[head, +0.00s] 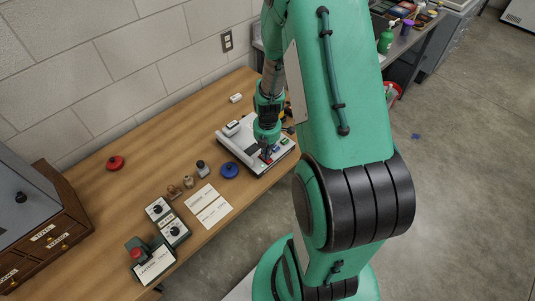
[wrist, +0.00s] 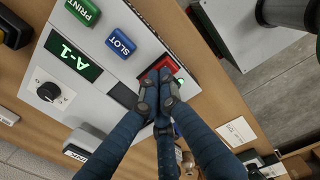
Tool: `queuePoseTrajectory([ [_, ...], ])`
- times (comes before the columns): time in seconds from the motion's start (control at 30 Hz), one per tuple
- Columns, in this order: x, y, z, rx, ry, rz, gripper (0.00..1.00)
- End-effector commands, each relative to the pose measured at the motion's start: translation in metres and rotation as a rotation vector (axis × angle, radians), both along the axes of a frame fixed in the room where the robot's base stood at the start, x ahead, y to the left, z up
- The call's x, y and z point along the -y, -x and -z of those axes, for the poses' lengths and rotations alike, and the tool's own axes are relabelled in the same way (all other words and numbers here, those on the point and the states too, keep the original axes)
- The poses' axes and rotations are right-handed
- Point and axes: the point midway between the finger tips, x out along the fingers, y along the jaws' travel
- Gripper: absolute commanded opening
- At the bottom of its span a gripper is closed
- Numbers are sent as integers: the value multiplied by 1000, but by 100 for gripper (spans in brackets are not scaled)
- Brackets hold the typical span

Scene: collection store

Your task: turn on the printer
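The printer (head: 239,151) is a white box with a sloped panel on the wooden table. In the wrist view its panel (wrist: 120,62) carries a green PRINT button (wrist: 83,11), a blue SLOT button (wrist: 120,46), a dark window reading A-1 (wrist: 73,57) and a black knob (wrist: 48,91). A red switch (wrist: 174,66) sits at the panel's edge with a small green patch beside it. My gripper (wrist: 159,82) is shut and empty, its fingertips at the red switch and partly covering it. I cannot tell whether they touch it. In the head view my gripper (head: 266,153) points down over the printer.
A blue round object (head: 229,170), paper sheets (head: 209,206) and small dial boxes (head: 166,222) lie left of the printer. A red knob-like object (head: 115,162) lies farther left, near a wooden drawer cabinet (head: 48,237). Bare tabletop lies behind them.

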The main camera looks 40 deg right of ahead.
Motion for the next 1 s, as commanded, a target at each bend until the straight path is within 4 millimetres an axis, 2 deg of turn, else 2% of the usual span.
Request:
queuePoseTrajectory([
  [0.07, -3, 2, 2, -3, -4, -1, 0],
  [0.27, -2, 4, -21, 0, -2, 0, 0],
  [0.8, 0, 9, -112, 6, 2, 0, 0],
  [1.0, 0, 10, -134, 5, 2, 0, 0],
])
